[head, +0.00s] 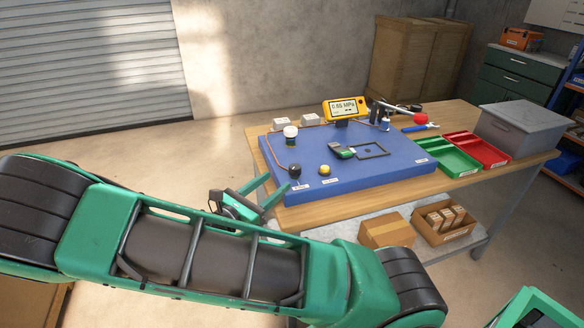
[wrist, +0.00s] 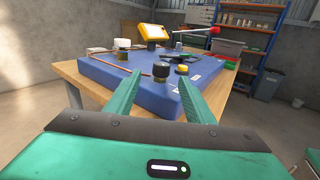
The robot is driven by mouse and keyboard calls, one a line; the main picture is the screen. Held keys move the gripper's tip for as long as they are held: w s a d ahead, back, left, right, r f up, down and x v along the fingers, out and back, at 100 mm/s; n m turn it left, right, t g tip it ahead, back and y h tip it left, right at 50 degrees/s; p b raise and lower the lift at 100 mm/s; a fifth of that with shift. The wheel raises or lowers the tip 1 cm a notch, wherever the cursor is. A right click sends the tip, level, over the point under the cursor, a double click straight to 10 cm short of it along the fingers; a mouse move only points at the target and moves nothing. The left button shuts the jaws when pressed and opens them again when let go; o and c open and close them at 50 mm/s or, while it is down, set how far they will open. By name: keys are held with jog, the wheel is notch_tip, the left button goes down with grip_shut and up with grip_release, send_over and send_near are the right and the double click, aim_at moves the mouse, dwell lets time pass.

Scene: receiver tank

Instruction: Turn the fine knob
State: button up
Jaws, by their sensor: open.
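A black round knob (head: 295,170) stands at the near left corner of the blue panel (head: 395,177), with a white label in front of it. I cannot read the labels, so I cannot tell which knob is marked fine. My gripper (head: 279,181) is open and empty at the panel's near left edge, close to the black knob. In the wrist view, the black knob (wrist: 161,72) shows between my two green fingertips (wrist: 160,77), seemingly just beyond them. A yellow-topped knob (head: 325,170) stands right of it, and a white-capped one (head: 290,132) behind it.
A yellow gauge (head: 344,109) with a digital display stands at the panel's back. A red-ended lever (head: 420,118) sticks out near the back right. Green (head: 452,160) and red (head: 483,149) trays and a grey box (head: 517,127) are right of the panel on the wooden bench.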

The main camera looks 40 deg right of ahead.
aim_at(291, 171)
jog(key=x, duration=1)
jog(key=shift+s+d, duration=0.1)
jog(key=shift+d, duration=0.2)
jog(key=c, duration=1.1)
